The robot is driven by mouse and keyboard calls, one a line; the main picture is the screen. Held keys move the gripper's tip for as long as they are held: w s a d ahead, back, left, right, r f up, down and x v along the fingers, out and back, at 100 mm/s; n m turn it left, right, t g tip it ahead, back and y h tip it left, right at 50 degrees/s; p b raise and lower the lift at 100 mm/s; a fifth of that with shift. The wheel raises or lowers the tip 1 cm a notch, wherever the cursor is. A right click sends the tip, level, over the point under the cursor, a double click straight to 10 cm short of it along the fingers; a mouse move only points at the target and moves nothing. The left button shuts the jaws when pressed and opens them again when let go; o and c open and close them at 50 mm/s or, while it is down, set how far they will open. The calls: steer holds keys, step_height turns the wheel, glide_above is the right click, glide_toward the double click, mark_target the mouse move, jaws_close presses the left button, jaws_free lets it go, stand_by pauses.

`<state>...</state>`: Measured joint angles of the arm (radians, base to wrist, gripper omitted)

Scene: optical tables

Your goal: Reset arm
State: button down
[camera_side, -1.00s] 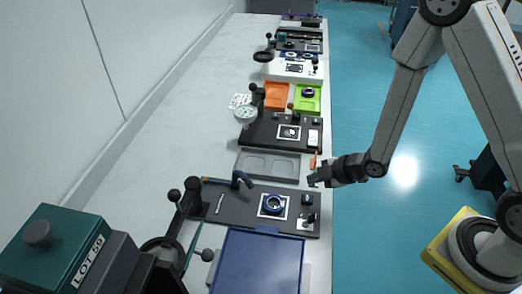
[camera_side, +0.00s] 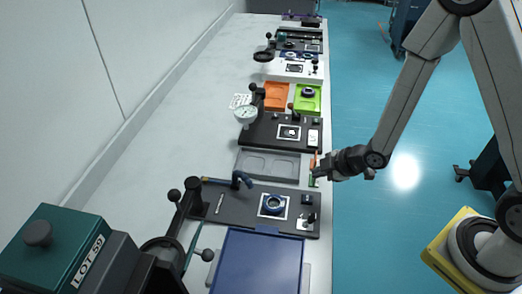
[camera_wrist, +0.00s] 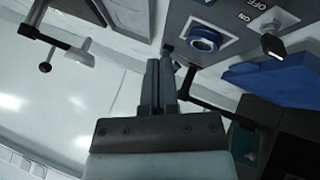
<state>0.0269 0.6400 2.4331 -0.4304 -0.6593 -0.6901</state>
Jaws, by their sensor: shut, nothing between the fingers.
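My gripper (camera_side: 318,174) is at the right edge of the long bench in the side view, close to the right end of the grey tray (camera_side: 268,165). Its fingers are shut with nothing held. In the wrist view the shut fingers (camera_wrist: 160,70) point up the picture, with a blue ring on a plate (camera_wrist: 206,40) beyond them to the right. A small orange and green item (camera_side: 312,180) stands by the fingertips, partly hidden by them; I cannot tell if they touch.
The near dark station (camera_side: 240,210) carries a blue ring (camera_side: 272,204) and knobs. A blue tray (camera_side: 258,262) and a green-topped box (camera_side: 50,250) marked LOT 59 are nearer. Orange (camera_side: 277,96) and green (camera_side: 307,100) trays lie farther back. The white bench's left side is clear.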

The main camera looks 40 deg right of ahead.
steer(key=s+d+r+m+g+h, duration=0.1)
steer(key=s+r+m+g, duration=0.1)
steer(key=s+r+m, duration=0.2)
steer(key=s+d+r+m+g+h, duration=0.2)
steer(key=s+r+m+g, duration=0.1)
steer(key=s+r+m, duration=0.2)
steer(key=shift+d+r+m, duration=0.25)
steer(key=shift+r+m, duration=0.75)
steer(key=shift+m, duration=0.8)
steer(key=shift+a+f, duration=0.1)
